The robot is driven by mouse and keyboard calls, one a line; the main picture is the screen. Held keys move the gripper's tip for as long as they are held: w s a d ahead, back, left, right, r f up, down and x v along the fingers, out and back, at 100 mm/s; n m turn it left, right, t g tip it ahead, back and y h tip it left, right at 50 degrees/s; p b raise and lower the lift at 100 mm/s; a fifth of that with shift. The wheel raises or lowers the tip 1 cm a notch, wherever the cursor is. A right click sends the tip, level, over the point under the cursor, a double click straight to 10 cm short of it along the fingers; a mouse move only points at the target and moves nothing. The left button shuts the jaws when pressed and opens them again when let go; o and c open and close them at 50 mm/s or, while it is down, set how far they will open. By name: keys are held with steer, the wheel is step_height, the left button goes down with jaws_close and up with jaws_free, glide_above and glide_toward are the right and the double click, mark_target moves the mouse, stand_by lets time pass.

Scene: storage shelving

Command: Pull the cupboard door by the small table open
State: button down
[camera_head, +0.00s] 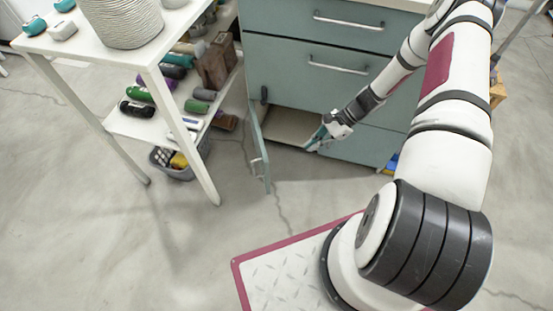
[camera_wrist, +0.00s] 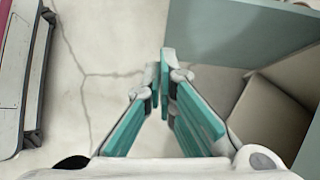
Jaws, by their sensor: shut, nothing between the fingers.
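The cupboard door (camera_head: 258,150) is a grey-green panel with a metal handle, hinged at the left of the cabinet's lower opening. It stands swung well out toward the small table (camera_head: 160,60), and the beige inside of the cupboard (camera_head: 290,127) shows. My gripper (camera_head: 312,146) is at the right side of the opening, apart from the door's handle. In the wrist view the teal fingers (camera_wrist: 165,85) come together at their tips with nothing between them. The door panel shows at the upper right there (camera_wrist: 225,32), beyond the fingers, with the cupboard interior (camera_wrist: 270,120) to the right.
The white small table carries a ribbed basket (camera_head: 128,22), with bottles and boxes on its lower shelf. A grey bin (camera_head: 180,160) sits on the floor beneath. Closed drawers (camera_head: 320,70) with bar handles are above the opening. The concrete floor (camera_head: 110,230) in front is clear.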

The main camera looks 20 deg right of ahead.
steer(key=w+a+f+m+b, duration=0.1)
steer(key=a+f+b, duration=0.2)
steer(key=a+f, duration=0.7)
steer(key=shift+w+a+t, duration=0.25)
steer(key=shift+a+t, duration=0.05)
steer(key=shift+a, duration=0.4)
steer(key=shift+f, duration=0.1)
